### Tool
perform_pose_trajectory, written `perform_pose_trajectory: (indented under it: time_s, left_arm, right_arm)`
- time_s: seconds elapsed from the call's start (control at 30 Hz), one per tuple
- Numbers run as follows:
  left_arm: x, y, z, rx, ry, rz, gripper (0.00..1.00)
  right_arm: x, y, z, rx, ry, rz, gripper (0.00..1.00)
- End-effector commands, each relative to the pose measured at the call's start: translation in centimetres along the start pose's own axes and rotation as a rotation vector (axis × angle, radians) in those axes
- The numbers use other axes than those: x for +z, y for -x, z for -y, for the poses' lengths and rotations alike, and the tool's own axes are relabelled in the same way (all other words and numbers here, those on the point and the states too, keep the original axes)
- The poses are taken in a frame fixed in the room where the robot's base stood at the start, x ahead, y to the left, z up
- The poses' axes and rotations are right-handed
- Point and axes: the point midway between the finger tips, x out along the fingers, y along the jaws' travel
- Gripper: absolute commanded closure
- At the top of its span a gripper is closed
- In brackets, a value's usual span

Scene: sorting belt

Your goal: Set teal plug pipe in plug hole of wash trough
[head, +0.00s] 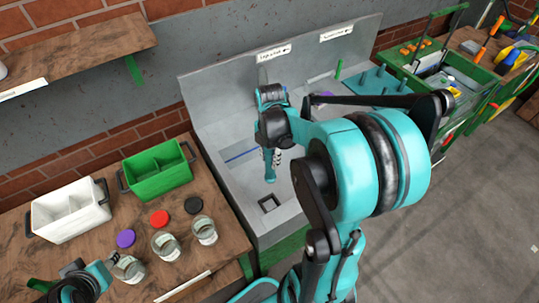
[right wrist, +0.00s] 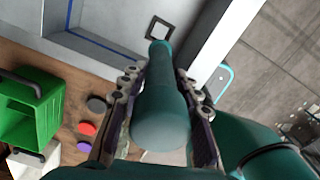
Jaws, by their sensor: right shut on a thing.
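The teal plug pipe (right wrist: 160,105) is held lengthwise between the fingers of my right gripper (right wrist: 157,95) in the right wrist view. In the head view, the pipe (head: 270,168) hangs roughly upright below my right gripper (head: 271,155), over the wash trough (head: 228,150). The dark square plug hole (head: 269,203) is in the trough floor, nearer to me than the pipe's lower end in the head view. The plug hole (right wrist: 158,27) shows just beyond the pipe's far end in the right wrist view. The pipe looks clear of the hole. My left gripper (head: 72,288) is partly cut off at the lower left.
A wooden table at left holds a white bin (head: 72,212), a green bin (head: 158,172), glass jars (head: 166,246) and coloured lids (head: 159,218). The grey trough walls surround the pipe. A green cart (head: 425,75) with tools stands at the far right.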

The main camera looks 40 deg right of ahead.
Motion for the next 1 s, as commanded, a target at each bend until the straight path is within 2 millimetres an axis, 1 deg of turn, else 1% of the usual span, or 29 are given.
perform_pose_trajectory:
  time_s: [0.03, 0.17, 0.3, 0.37, 0.4, 0.53, 0.63, 0.87, 1.0]
  left_arm:
    - [0.4, -0.6, 0.0, 0.0, 0.0, 0.0, 0.6]
    - [1.2, -1.7, 0.0, 0.0, 0.0, 0.0, 0.6]
    - [2.2, -3.1, 0.0, 0.0, 0.0, 0.0, 0.6]
    - [2.6, -3.6, 0.0, 0.0, 0.0, 0.0, 0.6]
    - [3.0, -4.2, 0.0, 0.0, 0.0, 0.0, 0.6]
    - [3.9, -5.5, 0.0, 0.0, 0.0, 0.0, 0.6]
    - [4.3, -6.1, 0.0, 0.0, 0.0, 0.0, 0.6]
    - [4.7, -6.6, 0.0, 0.0, 0.0, 0.0, 0.6]
    - [5.2, -7.3, 0.0, 0.0, 0.0, 0.0, 0.6]
  right_arm:
    - [0.0, -0.9, 0.0, 0.0, 0.0, 0.0, 0.89]
    - [0.0, -3.0, -0.1, 0.0, 0.0, 0.0, 0.89]
    - [0.0, -5.6, 0.0, 0.0, 0.0, 0.0, 0.89]
    - [0.0, -6.5, 0.0, 0.0, 0.0, 0.0, 0.89]
    - [0.0, -7.6, -0.1, 0.0, 0.0, 0.0, 0.89]
    - [0.0, -10.0, 0.0, 0.0, 0.0, 0.0, 0.89]
    - [0.0, -11.1, -0.1, 0.0, 0.0, 0.0, 0.89]
    - [0.0, -12.1, 0.0, 0.0, 0.0, 0.0, 0.89]
    - [0.0, -13.2, 0.0, 0.0, 0.0, 0.0, 0.89]
